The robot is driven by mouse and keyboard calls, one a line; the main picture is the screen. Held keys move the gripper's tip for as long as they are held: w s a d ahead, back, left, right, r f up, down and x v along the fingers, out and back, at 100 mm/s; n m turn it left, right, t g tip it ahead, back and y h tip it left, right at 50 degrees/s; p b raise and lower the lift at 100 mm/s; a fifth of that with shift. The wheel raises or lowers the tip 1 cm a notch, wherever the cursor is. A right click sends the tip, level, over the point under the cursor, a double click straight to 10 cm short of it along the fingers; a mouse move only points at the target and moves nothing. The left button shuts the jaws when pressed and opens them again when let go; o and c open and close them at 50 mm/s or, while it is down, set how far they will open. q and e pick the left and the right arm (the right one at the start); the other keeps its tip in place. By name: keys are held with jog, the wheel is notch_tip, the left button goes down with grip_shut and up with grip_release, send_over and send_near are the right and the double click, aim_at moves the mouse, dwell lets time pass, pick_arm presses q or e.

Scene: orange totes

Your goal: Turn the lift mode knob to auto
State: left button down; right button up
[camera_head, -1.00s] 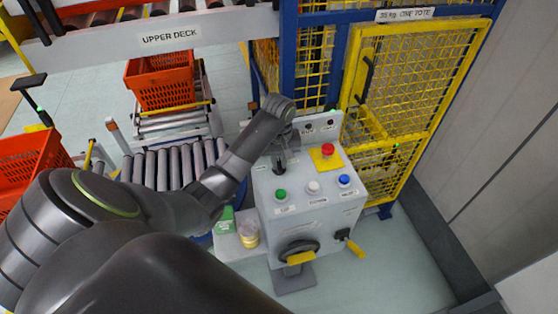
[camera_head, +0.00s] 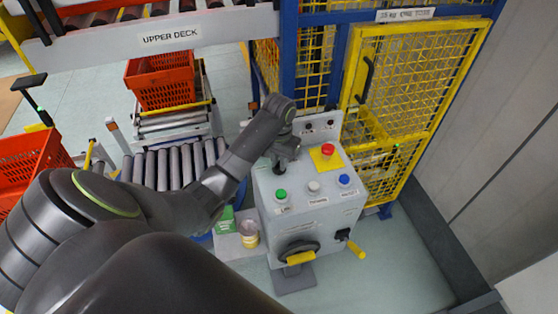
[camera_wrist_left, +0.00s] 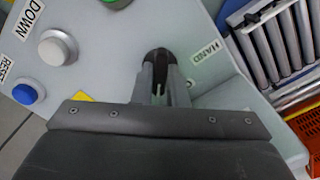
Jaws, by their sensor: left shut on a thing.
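The grey control console (camera_head: 320,215) stands in the middle right of the head view. Its black lift mode knob (camera_head: 279,169) is at the back left of the sloped top, behind the green button. My left gripper (camera_head: 281,160) reaches down onto it. In the left wrist view the two fingers (camera_wrist_left: 159,82) are shut on the black knob (camera_wrist_left: 158,55), which they partly cover. A HAND label (camera_wrist_left: 208,51) is beside the knob. I cannot read the knob's pointer direction or see an AUTO label. My right gripper is not in view.
Near the knob are the green button (camera_head: 280,194), white button (camera_head: 314,187), blue button (camera_head: 344,180) and red emergency stop (camera_head: 327,149). A yellow mesh gate (camera_head: 410,90) stands behind. A roller conveyor (camera_head: 175,165) and orange tote (camera_head: 160,80) are to the left.

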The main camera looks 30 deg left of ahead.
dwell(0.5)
pick_arm(q)
jog(key=c, duration=1.5)
grip_release()
jog(key=shift+o, duration=0.3)
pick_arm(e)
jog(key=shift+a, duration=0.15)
pick_arm(q)
jog(key=shift+w+r, duration=0.1)
